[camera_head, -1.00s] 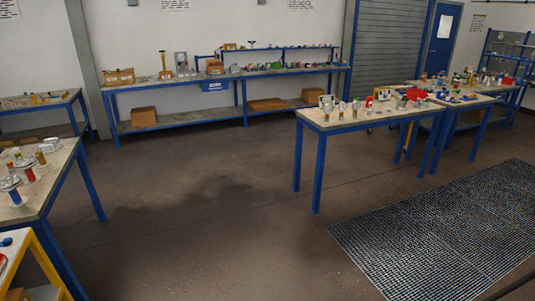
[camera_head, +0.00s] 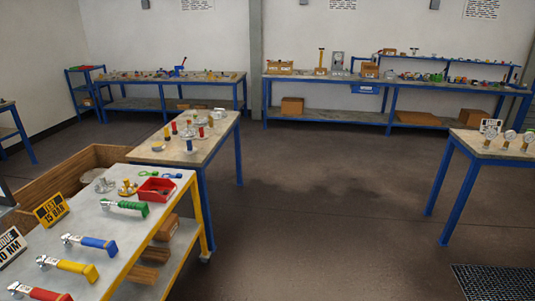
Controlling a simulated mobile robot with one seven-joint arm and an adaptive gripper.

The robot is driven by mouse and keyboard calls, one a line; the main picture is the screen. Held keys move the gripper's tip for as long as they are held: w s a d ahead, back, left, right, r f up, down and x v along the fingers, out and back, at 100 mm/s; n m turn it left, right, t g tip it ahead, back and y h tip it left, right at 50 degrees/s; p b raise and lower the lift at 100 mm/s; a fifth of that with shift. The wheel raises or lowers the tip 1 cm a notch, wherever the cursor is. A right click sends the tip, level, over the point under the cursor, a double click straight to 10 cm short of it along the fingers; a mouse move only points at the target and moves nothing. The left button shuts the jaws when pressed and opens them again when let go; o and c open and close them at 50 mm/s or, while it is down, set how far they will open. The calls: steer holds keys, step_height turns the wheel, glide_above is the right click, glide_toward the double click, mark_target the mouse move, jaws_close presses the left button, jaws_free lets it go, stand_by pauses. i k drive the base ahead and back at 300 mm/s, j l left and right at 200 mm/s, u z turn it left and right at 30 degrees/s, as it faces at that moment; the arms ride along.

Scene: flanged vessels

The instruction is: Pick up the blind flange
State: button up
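I cannot tell for sure which item is the blind flange. A small grey round metal part (camera_head: 105,185) lies on the white-topped yellow cart (camera_head: 90,232) at the lower left. Several small flanged vessels with red, yellow and silver parts stand on the blue-legged table (camera_head: 222,127) behind the cart. My gripper is not in view.
The cart also holds a red bin (camera_head: 157,190) and several colored-handled tools, such as a green one (camera_head: 125,207). A wooden crate (camera_head: 60,180) stands behind it. Open floor (camera_head: 330,220) lies between the cart and the right table (camera_head: 490,146).

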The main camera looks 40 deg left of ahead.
mark_target(103, 182)
steer(key=u, duration=2.25)
steer(key=i+u, duration=0.1)
steer(key=u, duration=0.15)
steer(key=i+l+u, duration=0.1)
steer(key=i+l, duration=0.15)
steer(key=i+l+u, duration=0.15)
steer(key=i+l, duration=0.2)
steer(key=i+l+u, duration=0.1)
steer(key=i+l, duration=0.25)
steer(key=i+l+u, duration=0.15)
steer(key=i+l, duration=0.2)
steer(key=i+l+u, duration=0.1)
steer(key=i+l, duration=0.3)
steer(key=i+l+u, duration=0.15)
steer(key=i+l, duration=0.15)
steer(key=l, duration=0.15)
steer(key=i+l+u, duration=0.1)
steer(key=i+l, duration=0.15)
steer(key=l, duration=0.2)
steer(key=i+l+u, duration=0.15)
steer(key=l, duration=0.3)
steer(key=i, duration=0.1)
